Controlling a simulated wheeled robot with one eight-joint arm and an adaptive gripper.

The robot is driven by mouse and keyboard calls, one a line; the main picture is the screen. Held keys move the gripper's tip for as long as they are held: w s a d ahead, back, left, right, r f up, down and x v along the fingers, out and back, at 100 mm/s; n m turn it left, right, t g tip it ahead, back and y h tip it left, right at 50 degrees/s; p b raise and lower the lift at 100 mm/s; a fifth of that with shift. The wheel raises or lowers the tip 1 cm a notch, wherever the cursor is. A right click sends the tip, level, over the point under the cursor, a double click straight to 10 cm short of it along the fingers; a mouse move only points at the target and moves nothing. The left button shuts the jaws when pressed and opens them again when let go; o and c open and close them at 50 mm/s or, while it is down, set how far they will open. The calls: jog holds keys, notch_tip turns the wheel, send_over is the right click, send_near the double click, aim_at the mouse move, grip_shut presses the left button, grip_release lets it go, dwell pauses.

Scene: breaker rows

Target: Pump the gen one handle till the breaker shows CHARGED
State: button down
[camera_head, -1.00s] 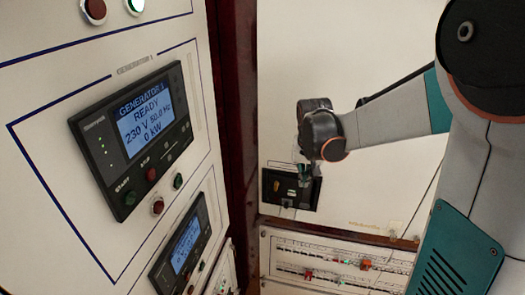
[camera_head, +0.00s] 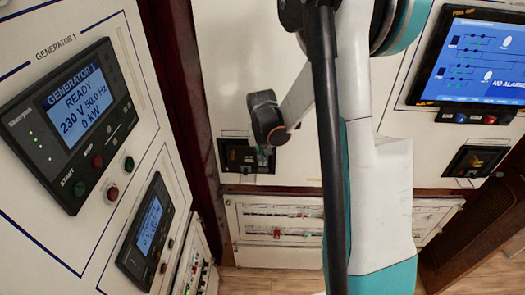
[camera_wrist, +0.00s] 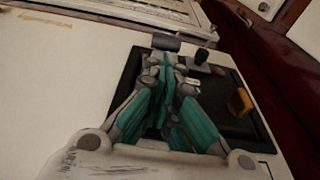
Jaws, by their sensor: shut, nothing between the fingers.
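A black breaker unit (camera_head: 236,154) is set low in the white back panel, and its black face (camera_wrist: 225,125) fills the middle of the wrist view. A grey cylindrical grip (camera_wrist: 166,42), probably the handle, shows just beyond my fingertips. My gripper (camera_wrist: 170,65) is shut and empty, its teal fingers over the breaker face. I cannot tell whether they touch the grip. In the head view my gripper (camera_head: 265,156) is at the breaker's right side and covers part of it. The breaker's charge indicator cannot be read.
The Generator 1 controller (camera_head: 70,125) on the left panel reads READY, 230 V, 50.0 Hz, 0 kW. A second controller (camera_head: 146,228) is below it. Another black breaker (camera_head: 474,161) is under a blue screen (camera_head: 475,60) at right. A breaker row (camera_head: 285,228) runs below. A dark red post (camera_wrist: 265,65) stands close by.

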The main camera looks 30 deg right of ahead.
jog(key=shift+f, duration=0.25)
jog(key=shift+f, duration=0.1)
jog(key=shift+s+a+f+t+h+b, duration=0.1)
jog(key=shift+s+a+t+h+b, duration=0.2)
jog(key=shift+b, duration=0.4)
jog(key=shift+s, duration=0.15)
jog(key=shift+s+a+f+t+b, duration=0.15)
jog(key=shift+s+t+b, duration=0.05)
jog(key=shift+t+b, duration=0.4)
jog(key=shift+h, duration=0.3)
